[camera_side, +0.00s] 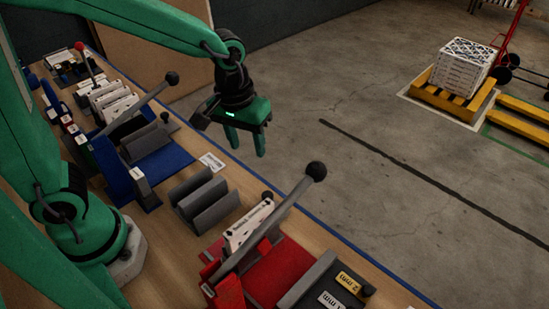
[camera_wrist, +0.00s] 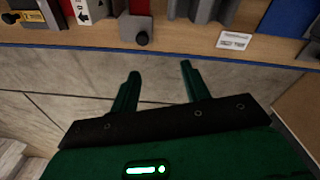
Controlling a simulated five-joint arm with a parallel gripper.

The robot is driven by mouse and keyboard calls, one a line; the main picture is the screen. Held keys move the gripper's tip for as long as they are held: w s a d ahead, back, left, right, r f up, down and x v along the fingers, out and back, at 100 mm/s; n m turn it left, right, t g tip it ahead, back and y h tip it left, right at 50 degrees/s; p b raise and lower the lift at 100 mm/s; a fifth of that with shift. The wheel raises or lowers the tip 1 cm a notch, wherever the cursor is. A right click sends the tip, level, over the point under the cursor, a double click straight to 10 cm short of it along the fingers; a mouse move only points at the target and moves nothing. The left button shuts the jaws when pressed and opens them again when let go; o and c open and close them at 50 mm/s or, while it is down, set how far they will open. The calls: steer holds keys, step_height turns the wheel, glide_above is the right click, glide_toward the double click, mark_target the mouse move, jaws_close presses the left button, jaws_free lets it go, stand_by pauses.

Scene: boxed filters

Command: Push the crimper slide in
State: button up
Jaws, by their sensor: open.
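A red crimper (camera_side: 273,275) with a long grey lever and black ball grip stands at the front of the bench. A black knob (camera_side: 267,196) sits beside its white labelled plate (camera_side: 247,227), near the bench edge. In the wrist view the knob (camera_wrist: 141,38) is on the end of a grey slide (camera_wrist: 135,18) that sticks out toward the edge. I cannot tell how far the slide is out. My gripper (camera_side: 247,147) is open and empty, fingers pointing down, beyond the bench edge over the floor. In the wrist view its fingers (camera_wrist: 160,70) are apart and clear of the knob.
Grey channel blocks (camera_side: 203,201) and a white card (camera_side: 212,161) lie between the red crimper and a blue lever fixture (camera_side: 165,162). The dark block labelled "2 mm" (camera_side: 345,292) is at the front. The floor beyond the blue-edged bench is clear near my gripper.

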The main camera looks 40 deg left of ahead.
steer(key=n+g, duration=0.1)
glide_above(268, 194)
step_height(268, 194, down, 5)
steer(key=shift+s+f, duration=0.1)
steer(key=shift+f, duration=0.05)
steer(key=shift+f, duration=0.15)
steer(key=shift+f, duration=3.75)
steer(key=shift+c, duration=0.2)
jaws_close()
